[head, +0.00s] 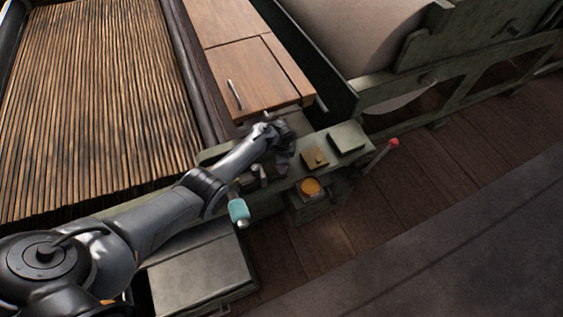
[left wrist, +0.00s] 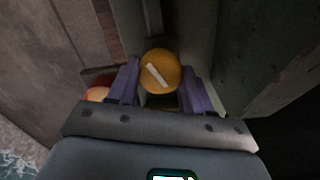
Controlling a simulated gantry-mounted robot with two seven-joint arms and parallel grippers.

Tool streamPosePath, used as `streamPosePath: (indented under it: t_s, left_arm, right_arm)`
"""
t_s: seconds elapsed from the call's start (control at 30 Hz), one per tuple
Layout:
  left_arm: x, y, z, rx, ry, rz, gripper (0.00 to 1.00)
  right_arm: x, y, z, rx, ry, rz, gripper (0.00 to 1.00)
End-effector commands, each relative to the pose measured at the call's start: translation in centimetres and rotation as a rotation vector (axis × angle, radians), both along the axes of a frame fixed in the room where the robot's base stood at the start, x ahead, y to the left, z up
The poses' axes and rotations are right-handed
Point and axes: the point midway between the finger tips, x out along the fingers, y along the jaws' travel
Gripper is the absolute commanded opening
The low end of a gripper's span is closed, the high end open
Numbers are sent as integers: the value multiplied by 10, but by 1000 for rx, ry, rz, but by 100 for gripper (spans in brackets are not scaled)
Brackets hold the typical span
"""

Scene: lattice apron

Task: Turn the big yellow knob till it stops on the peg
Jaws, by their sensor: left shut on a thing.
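The big yellow knob (left wrist: 160,62) is round with a white bar mark on its face, which slants from upper left to lower right in the left wrist view. My left gripper (left wrist: 159,78) has its two purple fingers on either side of the knob and is shut on it. In the head view my left gripper (head: 282,163) reaches down to the green rail, and its hand hides the knob there. I cannot make out the peg in either view. My right gripper is not in view.
On the green rail (head: 348,137) beside the hand are a small brass plate (head: 315,158) and a round orange piece (head: 310,187) in a holder. A red-tipped lever (head: 393,143) sticks out at right. A wooden drawer box (head: 262,75) stands close behind the hand.

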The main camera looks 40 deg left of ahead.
Motion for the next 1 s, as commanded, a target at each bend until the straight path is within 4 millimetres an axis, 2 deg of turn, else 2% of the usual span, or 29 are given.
streamPosePath:
  t_s: [0.5,1.0]
  left_arm:
    - [0,1,-1,1,1,-432,20]
    - [0,0,-1,1,1,-587,19]
  right_arm:
    - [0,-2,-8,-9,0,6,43]
    - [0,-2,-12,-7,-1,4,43]
